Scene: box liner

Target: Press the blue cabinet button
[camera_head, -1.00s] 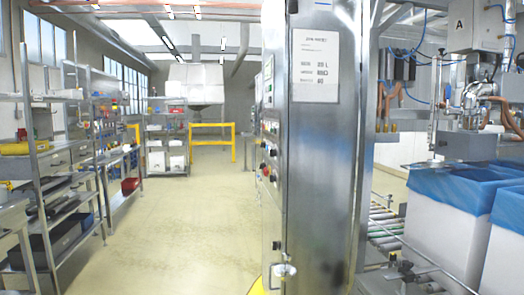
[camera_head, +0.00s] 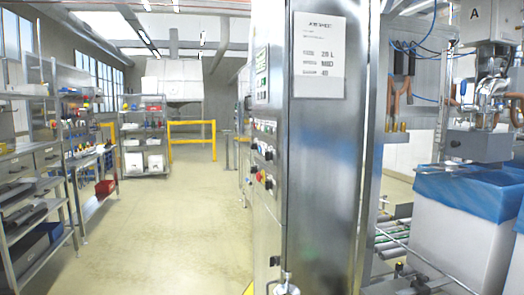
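A tall steel cabinet (camera_head: 325,205) stands in the middle of the head view, close to me. Its narrow left face carries a control panel (camera_head: 262,128), seen at a steep angle. The panel has a small greenish display (camera_head: 262,75), several knobs and buttons, and a red knob (camera_head: 258,177) on a yellow base. I cannot pick out a blue button among the small controls at this angle. Neither of my grippers is in view.
Metal shelves (camera_head: 45,160) with tools and boxes line the left wall. Pale floor (camera_head: 170,220) lies open between them and the cabinet. A yellow barrier (camera_head: 192,122) stands at the back. White bins with blue liners (camera_head: 465,187) sit right of the cabinet.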

